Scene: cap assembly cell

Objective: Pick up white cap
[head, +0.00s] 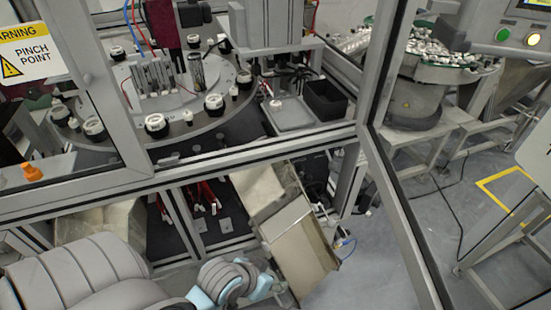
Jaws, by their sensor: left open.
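A small white cap (275,104) sits on the grey tray (300,122) at the right of the rotary table, inside the machine frame. My left arm comes in from the lower left, and its wrist shows light-blue joint covers. My left gripper (282,290) is at the bottom of the head view, outside the frame, low and well apart from the cap. It is open; its fingers are mostly hidden. My right gripper is not in view.
The rotary table (190,134) carries several black-and-white fixtures. A black bin (326,99) stands beside the tray. The frame's front beam (250,150) and upright posts lie between my arm and the tray. A metal chute (298,245) sticks out below; an orange knob (32,172) is at left.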

